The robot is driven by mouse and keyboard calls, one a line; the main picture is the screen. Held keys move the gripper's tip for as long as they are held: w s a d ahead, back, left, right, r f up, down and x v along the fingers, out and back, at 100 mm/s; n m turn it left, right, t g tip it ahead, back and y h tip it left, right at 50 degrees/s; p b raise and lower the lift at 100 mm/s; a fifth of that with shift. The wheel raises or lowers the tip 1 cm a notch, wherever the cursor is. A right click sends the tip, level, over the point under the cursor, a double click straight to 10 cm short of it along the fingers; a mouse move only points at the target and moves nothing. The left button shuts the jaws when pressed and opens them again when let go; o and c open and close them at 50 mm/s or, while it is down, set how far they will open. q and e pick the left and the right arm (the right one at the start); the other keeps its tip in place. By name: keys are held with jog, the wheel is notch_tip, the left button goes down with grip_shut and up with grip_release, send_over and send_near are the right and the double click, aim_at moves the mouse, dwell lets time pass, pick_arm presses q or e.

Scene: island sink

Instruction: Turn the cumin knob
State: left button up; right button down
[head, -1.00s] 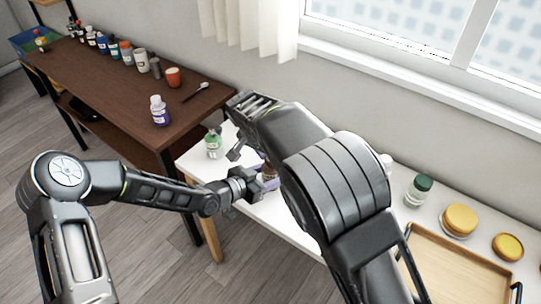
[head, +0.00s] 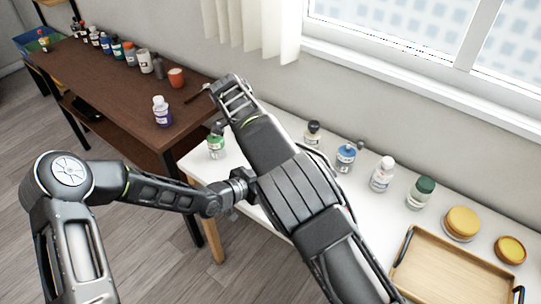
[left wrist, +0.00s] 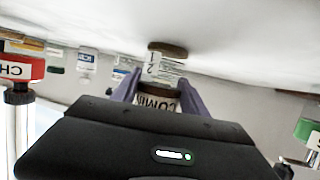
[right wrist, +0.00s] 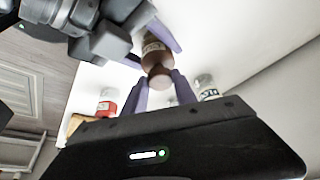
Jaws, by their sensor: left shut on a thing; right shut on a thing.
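The cumin jar (left wrist: 158,104) is between my left gripper's purple fingers (left wrist: 160,90) in the left wrist view, its label partly readable. The same jar, with a brown cap, shows in the right wrist view (right wrist: 156,50). My left gripper is shut on its body. My right gripper (right wrist: 161,88) is shut at the brown cap (right wrist: 158,74), from the opposite side of the left fingers. In the head view the left hand (head: 238,188) is over the white table's front edge, and my right arm hides the jar and the right fingertips.
On the white table (head: 275,228) stand a green bottle (head: 216,147), blue-labelled bottle (head: 345,158), white-capped bottle (head: 382,175) and green-capped jar (head: 421,192). A wooden tray (head: 446,268) is at right. A dark brown table (head: 130,95) with several bottles is at left.

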dwell(0.3)
jog(key=c, duration=1)
grip_release()
jog(key=shift+o, duration=0.2)
